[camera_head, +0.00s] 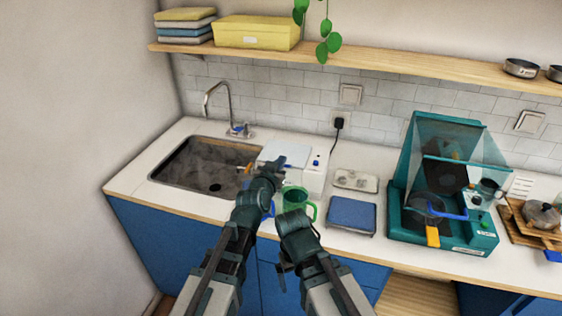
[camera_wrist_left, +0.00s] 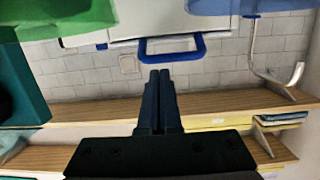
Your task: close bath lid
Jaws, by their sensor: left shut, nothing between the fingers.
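The bath is a white box (camera_head: 312,176) on the counter right of the sink, with a pale grey-blue lid panel (camera_head: 287,153) at its top. I cannot tell the lid's exact angle. In the left wrist view a blue loop handle (camera_wrist_left: 172,56) sticks out from a pale panel (camera_wrist_left: 150,25).
A green mug (camera_head: 295,201) stands in front of the bath, close to both arms. The sink (camera_head: 205,165) and tap (camera_head: 227,105) are at left. A blue pad (camera_head: 351,215) and a teal hooded station (camera_head: 397,216) are at right. A shelf (camera_head: 380,62) runs above.

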